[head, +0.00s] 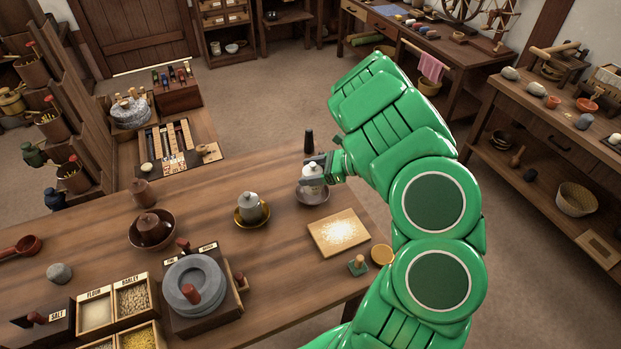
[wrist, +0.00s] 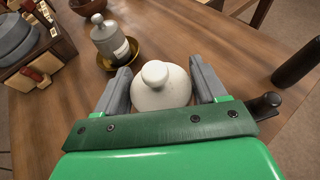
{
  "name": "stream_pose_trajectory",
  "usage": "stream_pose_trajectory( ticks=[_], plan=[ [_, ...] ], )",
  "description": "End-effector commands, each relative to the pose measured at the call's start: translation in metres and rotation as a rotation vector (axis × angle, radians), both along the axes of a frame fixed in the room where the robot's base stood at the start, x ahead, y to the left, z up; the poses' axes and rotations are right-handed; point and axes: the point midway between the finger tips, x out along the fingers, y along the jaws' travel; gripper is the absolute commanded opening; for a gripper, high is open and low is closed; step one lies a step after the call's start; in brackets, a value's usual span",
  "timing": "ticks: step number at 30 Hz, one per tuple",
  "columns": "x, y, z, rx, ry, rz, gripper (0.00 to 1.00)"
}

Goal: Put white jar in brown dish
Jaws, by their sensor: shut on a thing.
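My gripper (head: 318,170) is shut on the white jar (head: 312,178) at the table's far right. In the wrist view the jar's round white lid and knob (wrist: 160,82) sit between my two grey fingers (wrist: 160,92). A grey-mauve dish (head: 312,197) is directly under the jar in the head view; I cannot tell whether the jar touches it. The brown dish (head: 137,243) stands left on the table, with a brown lidded jar (head: 150,226) in it. A grey jar (head: 251,206) stands in a golden-brown dish (head: 240,222) between them.
A dark upright cylinder (head: 309,142) stands just behind the held jar. A floured board (head: 339,232) lies in front right. A quern (head: 195,284) and grain boxes (head: 97,311) fill the front left. Bare tabletop (head: 205,195) lies between the two left dishes.

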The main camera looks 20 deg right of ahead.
Motion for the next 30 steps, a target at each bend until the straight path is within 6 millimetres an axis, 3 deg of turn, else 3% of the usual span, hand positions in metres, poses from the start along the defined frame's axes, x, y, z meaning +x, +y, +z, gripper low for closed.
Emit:
stream_pose_trajectory(
  ticks=[15,27,28,30],
  plan=[
    [0.003,0.000,-0.033,0.002,-0.001,0.001,0.00],
    [0.003,-0.001,-0.036,0.000,-0.001,0.000,0.00],
    [0.003,-0.001,-0.036,0.000,-0.001,0.000,0.75],
    [0.003,-0.001,-0.036,0.000,-0.001,0.000,0.86]
  ],
)
